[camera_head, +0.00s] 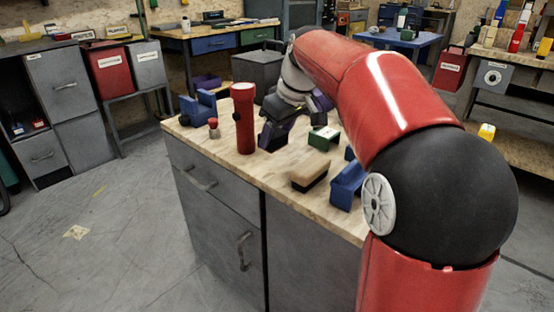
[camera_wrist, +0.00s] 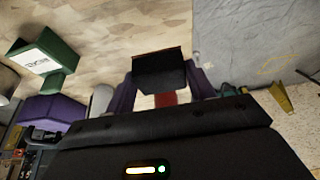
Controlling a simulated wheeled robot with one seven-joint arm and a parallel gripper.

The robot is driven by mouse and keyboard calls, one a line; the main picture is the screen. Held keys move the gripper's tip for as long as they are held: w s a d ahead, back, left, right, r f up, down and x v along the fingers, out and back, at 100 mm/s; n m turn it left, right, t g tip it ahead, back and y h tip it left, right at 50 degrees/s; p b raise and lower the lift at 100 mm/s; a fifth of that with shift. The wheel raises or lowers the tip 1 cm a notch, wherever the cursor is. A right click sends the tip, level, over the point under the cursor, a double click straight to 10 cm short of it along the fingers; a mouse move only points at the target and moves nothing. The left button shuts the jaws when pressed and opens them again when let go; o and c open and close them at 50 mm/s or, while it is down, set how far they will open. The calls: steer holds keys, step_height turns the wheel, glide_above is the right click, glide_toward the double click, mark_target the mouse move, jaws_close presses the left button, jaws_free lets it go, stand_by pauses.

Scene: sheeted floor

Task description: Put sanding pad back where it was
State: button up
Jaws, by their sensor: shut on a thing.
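My gripper (camera_head: 277,122) is low over the wooden top of the grey cabinet bench, just right of a standing red flashlight. In the wrist view its purple fingers (camera_wrist: 163,97) are shut on a dark block with a thin brown edge, which I take to be the sanding pad (camera_wrist: 160,75). The pad sits between the fingertips, and I cannot tell whether it touches the bench top. In the head view it is hard to tell apart from the dark gripper. A tan-topped dark block (camera_head: 309,173) lies nearer the front edge.
The red flashlight (camera_head: 244,118) stands close left of my gripper. A blue tool (camera_head: 199,106) and a small red-topped item (camera_head: 213,128) are further left. A green box with a white label (camera_head: 323,138) and a blue item (camera_head: 347,186) are right. Bare wood (camera_head: 255,168) shows in front.

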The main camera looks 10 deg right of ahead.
mark_target(281, 147)
steer(key=shift+f+b, duration=0.3)
steer(key=shift+f, duration=2.65)
steer(key=shift+f, duration=0.1)
steer(key=o, duration=1)
steer(key=shift+c, duration=0.2)
steer(key=p+v, duration=0.1)
steer(key=v, duration=1.1)
steer(key=s+a+f+m+t+h, duration=0.1)
steer(key=s+f+m, duration=0.2)
steer(key=s+f, duration=0.5)
steer(key=s+a+f+m+h, duration=0.1)
steer(key=s+a+f+m, duration=0.1)
steer(key=s+f, duration=0.6)
steer(key=shift+s+m+t+h, duration=0.35)
steer(key=shift+s+m, duration=0.55)
steer(key=shift+s, duration=2.65)
